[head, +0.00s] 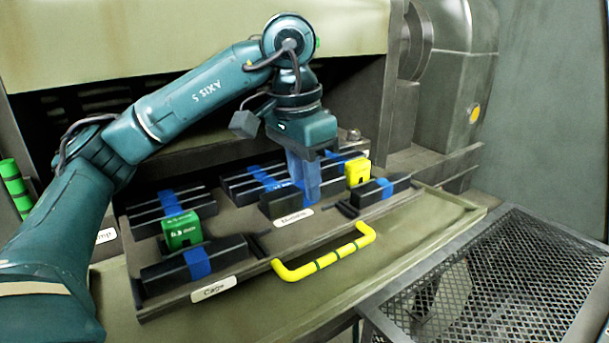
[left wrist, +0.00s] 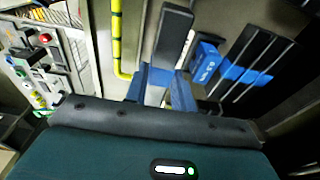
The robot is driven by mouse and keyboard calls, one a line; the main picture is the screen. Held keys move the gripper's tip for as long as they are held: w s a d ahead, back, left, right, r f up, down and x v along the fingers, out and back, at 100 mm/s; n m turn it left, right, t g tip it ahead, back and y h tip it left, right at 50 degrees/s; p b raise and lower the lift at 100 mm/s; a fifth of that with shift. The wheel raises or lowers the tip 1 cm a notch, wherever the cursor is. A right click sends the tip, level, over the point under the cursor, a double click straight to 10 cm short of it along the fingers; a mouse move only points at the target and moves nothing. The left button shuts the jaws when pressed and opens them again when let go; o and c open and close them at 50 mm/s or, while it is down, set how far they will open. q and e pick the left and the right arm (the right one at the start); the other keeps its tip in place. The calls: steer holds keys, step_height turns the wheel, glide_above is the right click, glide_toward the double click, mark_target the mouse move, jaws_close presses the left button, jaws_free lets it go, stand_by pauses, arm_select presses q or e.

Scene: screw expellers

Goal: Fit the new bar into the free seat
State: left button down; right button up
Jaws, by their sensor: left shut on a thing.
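My left gripper (head: 304,186), with blue fingers, points down over the middle of the tray (head: 240,277). It is shut on a dark bar (head: 279,204), which also shows between the fingers in the left wrist view (left wrist: 170,42). The bar is at or just above the tray's middle section; I cannot tell whether it touches. Other dark bars with blue bands lie in the tray: at left (head: 146,222), front left (head: 165,277), middle back (head: 238,184) and right (head: 368,194). The free seat is not clearly visible. My right gripper is not in view.
A green block (head: 182,233) and a yellow block (head: 357,172) stand among the bars. A blue block (left wrist: 206,62) shows beside the held bar. A yellow handle (head: 325,260) is along the tray's front. A mesh platform (head: 500,285) lies at right.

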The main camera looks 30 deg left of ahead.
arm_select(q)
steer(key=shift+f, duration=0.15)
steer(key=c, duration=1.1)
jaws_free()
steer(key=shift+o, duration=0.4)
steer(key=o, duration=0.3)
steer(key=shift+o, duration=0.2)
